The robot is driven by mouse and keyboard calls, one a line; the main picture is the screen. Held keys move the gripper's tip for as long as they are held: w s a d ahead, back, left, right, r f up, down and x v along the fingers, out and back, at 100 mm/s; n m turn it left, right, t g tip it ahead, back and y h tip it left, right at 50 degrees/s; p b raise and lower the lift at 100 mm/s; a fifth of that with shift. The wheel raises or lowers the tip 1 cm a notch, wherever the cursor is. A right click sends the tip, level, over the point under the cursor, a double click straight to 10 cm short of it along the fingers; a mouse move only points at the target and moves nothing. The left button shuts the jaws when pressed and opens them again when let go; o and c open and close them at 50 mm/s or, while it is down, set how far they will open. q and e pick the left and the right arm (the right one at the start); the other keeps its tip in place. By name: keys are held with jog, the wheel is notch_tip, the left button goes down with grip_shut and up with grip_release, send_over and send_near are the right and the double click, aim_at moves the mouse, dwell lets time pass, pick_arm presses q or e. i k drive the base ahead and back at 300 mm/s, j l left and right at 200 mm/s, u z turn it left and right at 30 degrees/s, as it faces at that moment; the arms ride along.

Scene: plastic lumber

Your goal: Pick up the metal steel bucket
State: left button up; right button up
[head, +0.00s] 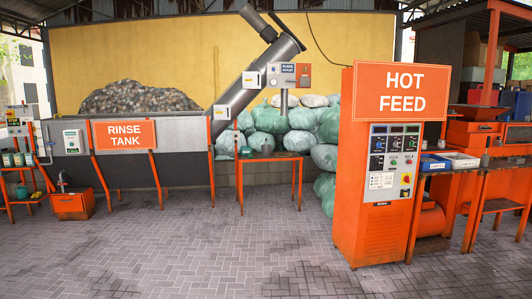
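No metal steel bucket can be made out with certainty. A small grey rounded object (267,149) stands on the orange-legged table (270,158) at the middle, but it is too small to tell what it is. A small green item (246,151) is beside it on the left. A dark green container (22,192) sits low at the far left. Neither of my grippers is in view.
The rinse tank (180,133) runs along the left, with an orange box (73,205) before it. The tall hot feed cabinet (349,200) stands right of centre. An orange bench (500,165) is at the right. The paved floor (200,255) in front is clear.

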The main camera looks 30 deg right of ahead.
aim_at(266, 149)
jog(key=i+l+z, duration=0.35)
jog(key=i, duration=0.15)
jog(key=i+l+z, duration=0.35)
jog(key=i, duration=0.15)
jog(key=i+z, duration=0.35)
jog(key=i, duration=5.35)
jog(key=l+z, duration=0.05)
jog(key=l, duration=0.1)
